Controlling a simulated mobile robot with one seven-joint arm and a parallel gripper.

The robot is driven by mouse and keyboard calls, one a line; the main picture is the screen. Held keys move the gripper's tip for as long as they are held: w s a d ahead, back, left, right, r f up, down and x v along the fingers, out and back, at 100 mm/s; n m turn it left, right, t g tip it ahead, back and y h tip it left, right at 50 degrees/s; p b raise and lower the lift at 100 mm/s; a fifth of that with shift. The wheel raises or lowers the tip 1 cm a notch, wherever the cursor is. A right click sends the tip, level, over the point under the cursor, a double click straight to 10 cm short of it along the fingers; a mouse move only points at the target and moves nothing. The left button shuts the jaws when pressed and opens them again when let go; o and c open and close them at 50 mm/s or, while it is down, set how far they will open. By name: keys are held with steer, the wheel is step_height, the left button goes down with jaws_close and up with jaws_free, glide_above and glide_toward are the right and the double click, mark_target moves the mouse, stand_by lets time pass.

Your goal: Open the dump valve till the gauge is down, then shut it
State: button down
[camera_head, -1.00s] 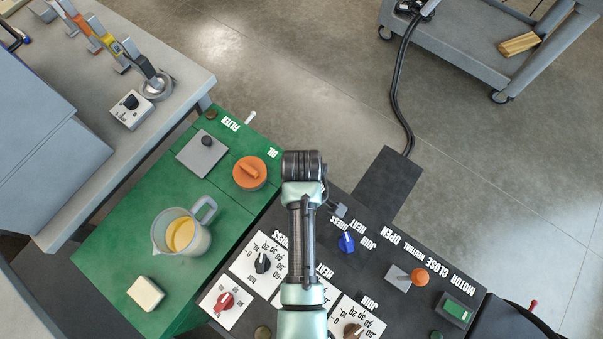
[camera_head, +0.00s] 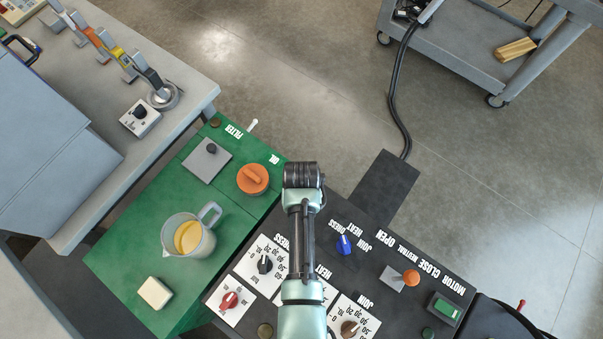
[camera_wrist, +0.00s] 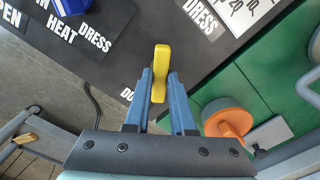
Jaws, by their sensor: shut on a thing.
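The dump valve's yellow handle (camera_wrist: 161,60) stands up between my gripper's blue fingers in the wrist view. My gripper (camera_wrist: 159,88) is shut on it, one finger on each side. A partly hidden label starting "DU" (camera_wrist: 127,94) lies beside the left finger on the dark panel. In the head view my arm covers the valve, and my gripper is out of sight beneath it. No pressure gauge can be made out in either view. The valve body is hidden, so I cannot tell how far it is turned.
The dark panel (camera_head: 372,262) carries a blue knob (camera_head: 344,244), an orange-knobbed lever (camera_head: 411,277) and dials. On the green top are an orange cap (camera_head: 252,179), a jug (camera_head: 190,237) and a pale block (camera_head: 155,293). A grey cart (camera_head: 470,50) stands beyond open floor.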

steer(key=m+p, duration=0.1)
steer(key=m, duration=0.4)
steer(key=shift+m, duration=0.4)
stand_by(0.4)
steer(key=c, duration=0.8)
jaws_free()
steer(key=shift+o, duration=0.2)
step_height(320, 180, up, 13)
